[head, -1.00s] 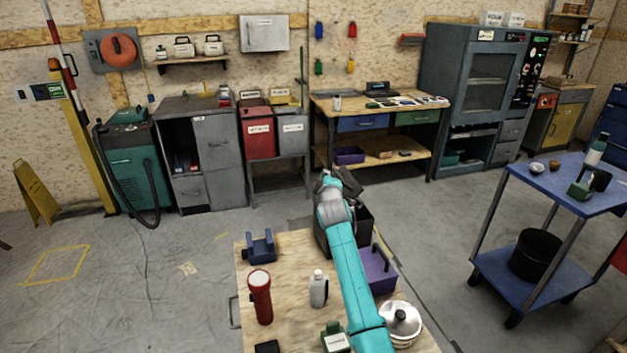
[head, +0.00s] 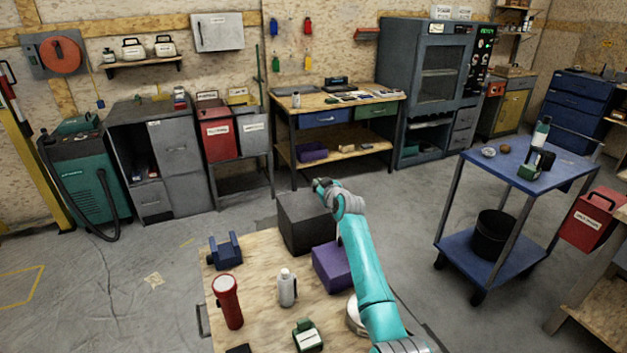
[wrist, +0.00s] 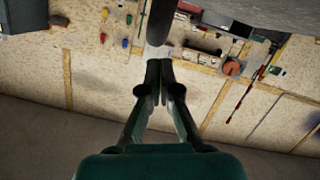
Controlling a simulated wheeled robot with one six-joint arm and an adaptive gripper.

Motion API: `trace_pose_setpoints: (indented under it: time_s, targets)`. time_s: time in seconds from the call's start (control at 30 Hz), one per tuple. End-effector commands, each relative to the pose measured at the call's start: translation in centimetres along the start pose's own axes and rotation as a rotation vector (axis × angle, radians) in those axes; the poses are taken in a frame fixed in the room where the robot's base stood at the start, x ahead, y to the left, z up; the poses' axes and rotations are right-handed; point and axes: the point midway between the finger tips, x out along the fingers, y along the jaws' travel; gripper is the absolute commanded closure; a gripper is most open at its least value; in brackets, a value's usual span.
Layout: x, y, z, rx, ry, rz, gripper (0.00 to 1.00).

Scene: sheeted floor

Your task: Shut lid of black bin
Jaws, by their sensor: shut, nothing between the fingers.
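The black bin (head: 308,236) stands at the far edge of the wooden table. Its lid (head: 298,207) looks flat across the top, shut or nearly so; a small gap cannot be ruled out. My gripper (head: 321,186) is at the far upper edge of the bin, just above or beyond the lid; contact cannot be told. In the wrist view my gripper (wrist: 159,66) has its fingers together with nothing between them. The bin cannot be made out clearly there.
On the wooden table (head: 255,300) are a purple box (head: 330,268), a red flashlight (head: 229,302), a white bottle (head: 287,288), a blue holder (head: 225,252) and a green item (head: 308,337). A blue cart (head: 515,171) stands right, with open floor between.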

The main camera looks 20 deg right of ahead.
Motion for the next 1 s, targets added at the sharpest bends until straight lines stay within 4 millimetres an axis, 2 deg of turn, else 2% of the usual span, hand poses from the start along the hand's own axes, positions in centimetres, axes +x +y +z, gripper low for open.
trace_pose_setpoints:
  time_s: [0.33, 1.0]
  targets:
    - [0.5, 0.4, 1.8, 0.005, 0.000, -0.002, 1.00]
    - [0.5, 0.5, 2.0, 0.004, -0.004, -0.003, 1.00]
